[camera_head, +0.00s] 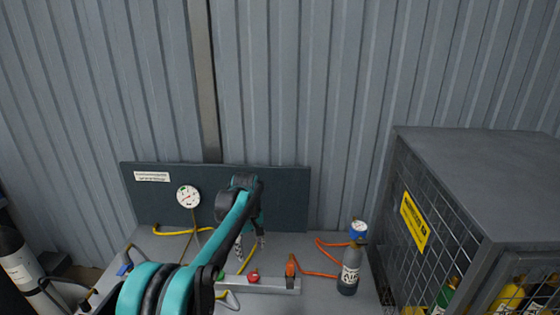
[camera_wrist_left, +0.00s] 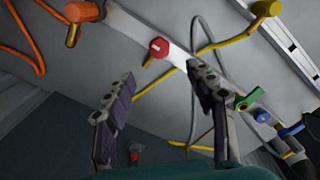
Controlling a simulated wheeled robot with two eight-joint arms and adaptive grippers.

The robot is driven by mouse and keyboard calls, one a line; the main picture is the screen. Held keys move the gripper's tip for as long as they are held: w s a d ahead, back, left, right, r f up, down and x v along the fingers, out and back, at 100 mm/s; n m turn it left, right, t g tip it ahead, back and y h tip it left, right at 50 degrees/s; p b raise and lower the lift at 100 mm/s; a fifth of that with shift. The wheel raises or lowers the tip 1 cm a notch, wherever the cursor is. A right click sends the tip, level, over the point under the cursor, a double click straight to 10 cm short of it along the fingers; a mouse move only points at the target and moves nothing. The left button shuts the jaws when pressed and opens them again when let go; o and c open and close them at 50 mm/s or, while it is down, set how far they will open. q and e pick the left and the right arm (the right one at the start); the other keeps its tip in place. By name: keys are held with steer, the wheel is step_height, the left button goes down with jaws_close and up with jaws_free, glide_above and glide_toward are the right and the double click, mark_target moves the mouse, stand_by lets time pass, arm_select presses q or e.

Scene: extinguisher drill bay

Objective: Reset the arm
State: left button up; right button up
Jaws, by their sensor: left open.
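My left arm reaches in from the bottom of the head view, over the grey bench (camera_head: 325,290). My left gripper (camera_head: 250,243) points down over the bench, in front of the dark back panel (camera_head: 285,195). Its two fingers are apart in the left wrist view (camera_wrist_left: 165,80), with nothing held between them. A red knob (camera_head: 253,276) sits on a light metal bar (camera_head: 275,288). The knob is beyond the fingertips in the wrist view (camera_wrist_left: 159,47), not touched. My right gripper is in neither view.
An orange fitting (camera_head: 290,268) with an orange hose leads toward a grey AIR cylinder (camera_head: 350,272) with a blue gauge (camera_head: 358,230). A round dial (camera_head: 188,196) is on the panel. Yellow hoses (camera_head: 175,232) lie at left. A mesh cage (camera_head: 480,185) stands at right.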

arm_select(q)
steer(key=s+a+r+m+t, duration=0.15)
steer(key=s+r, duration=0.25)
steer(key=s, duration=0.4)
steer(key=s+a+r+m+t, duration=0.1)
steer(key=s+r+m+t, duration=0.15)
steer(key=s+r, duration=0.35)
steer(key=s+a+f+m+t, duration=0.1)
steer(key=s+f+m, duration=0.1)
steer(key=s, duration=0.7)
steer(key=s+f+m+t, duration=0.2)
steer(key=s+f, duration=0.3)
steer(key=s, duration=0.4)
steer(key=shift+a+m, duration=0.35)
steer(key=shift+m, duration=0.15)
